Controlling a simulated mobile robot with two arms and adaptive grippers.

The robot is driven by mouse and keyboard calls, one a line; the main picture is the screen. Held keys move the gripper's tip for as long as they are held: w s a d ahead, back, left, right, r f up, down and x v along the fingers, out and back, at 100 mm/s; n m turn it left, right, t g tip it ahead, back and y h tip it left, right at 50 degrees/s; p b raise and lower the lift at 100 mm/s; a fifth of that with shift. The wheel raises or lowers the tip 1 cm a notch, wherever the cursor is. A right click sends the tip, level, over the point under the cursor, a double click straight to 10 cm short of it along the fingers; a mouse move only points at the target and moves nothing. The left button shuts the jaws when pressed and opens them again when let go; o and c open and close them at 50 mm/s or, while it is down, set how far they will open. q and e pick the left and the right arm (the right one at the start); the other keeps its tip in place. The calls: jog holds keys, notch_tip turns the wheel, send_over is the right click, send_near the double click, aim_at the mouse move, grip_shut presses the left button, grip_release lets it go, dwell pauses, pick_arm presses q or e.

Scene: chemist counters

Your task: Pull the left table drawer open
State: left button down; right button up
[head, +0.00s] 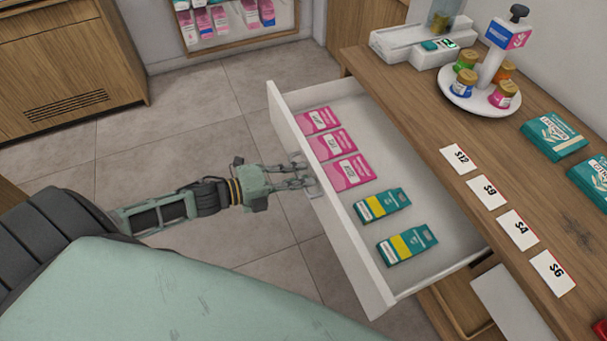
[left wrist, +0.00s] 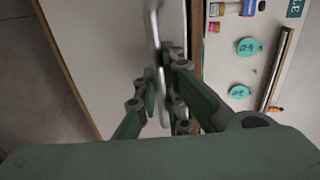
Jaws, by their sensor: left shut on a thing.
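The left table drawer (head: 345,222) is white and stands pulled well out from the wooden table (head: 415,120). Pink boxes (head: 333,146) and teal-and-yellow boxes (head: 395,225) lie in it. My left gripper (head: 308,178) is at the middle of the drawer's front, shut on its handle (head: 313,187). In the left wrist view the metal handle (left wrist: 157,45) runs between the fingers of my left gripper (left wrist: 165,88). The fingers partly hide the handle in both views. My right gripper is not in view.
On the table top are price cards (head: 490,192), teal packs (head: 553,136), a round white stand with jars (head: 480,95) and a white device (head: 420,42). A wooden cabinet (head: 65,65) stands at the back left. Tiled floor (head: 190,110) lies clear before the drawer.

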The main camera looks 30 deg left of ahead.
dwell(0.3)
pick_arm(q)
jog(key=c, duration=2.1)
grip_release()
jog(key=shift+s+a, duration=0.1)
jog(key=v, duration=1.1)
jog(key=shift+s+a, duration=0.2)
jog(key=shift+s, duration=0.2)
